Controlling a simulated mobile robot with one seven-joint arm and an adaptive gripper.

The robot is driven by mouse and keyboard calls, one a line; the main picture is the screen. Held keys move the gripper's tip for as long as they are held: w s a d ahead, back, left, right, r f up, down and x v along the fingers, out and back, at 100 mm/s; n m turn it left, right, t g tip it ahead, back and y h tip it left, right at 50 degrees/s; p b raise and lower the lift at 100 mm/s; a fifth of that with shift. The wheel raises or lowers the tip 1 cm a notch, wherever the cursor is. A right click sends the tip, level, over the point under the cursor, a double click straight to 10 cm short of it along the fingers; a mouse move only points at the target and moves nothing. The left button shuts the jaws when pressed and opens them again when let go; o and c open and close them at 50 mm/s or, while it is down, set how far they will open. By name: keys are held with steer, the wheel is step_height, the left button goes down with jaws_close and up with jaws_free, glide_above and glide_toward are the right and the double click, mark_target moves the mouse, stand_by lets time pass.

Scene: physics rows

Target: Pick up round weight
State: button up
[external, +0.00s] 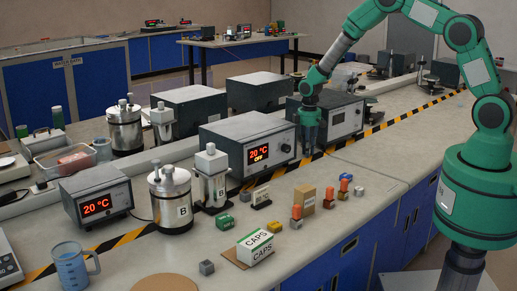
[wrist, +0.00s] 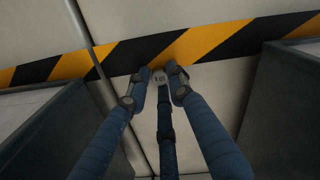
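The round weight (wrist: 160,77) is a small pale disc with a dark marking, seen in the wrist view by the yellow-and-black striped tape. My gripper (wrist: 160,74) has three blue fingers with dark joints. Their tips close in around the weight from the left, right and near side, with no clear gap showing. In the external view my gripper (external: 310,140) points straight down at the bench between two grey instrument boxes. The weight cannot be made out there. Whether it rests on the bench or is slightly raised is not clear.
Metal canisters (external: 171,200), a CAPS carton (external: 256,245) and small blocks stand nearer. The right bench top (external: 385,150) is clear.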

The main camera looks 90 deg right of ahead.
jaws_close()
steer(key=shift+r, duration=0.8)
step_height(320, 180, up, 2)
steer(key=shift+r+p, duration=0.1)
steer(key=shift+p, duration=0.25)
steer(key=s+a, duration=0.3)
steer(key=s, duration=0.1)
steer(key=s+a+p, duration=0.1)
steer(key=s+a, duration=0.2)
steer(key=s, duration=0.1)
steer(key=s+a+r, duration=0.1)
steer(key=s+a, duration=0.3)
steer(key=shift+s+r, duration=0.1)
steer(key=shift+s, duration=0.2)
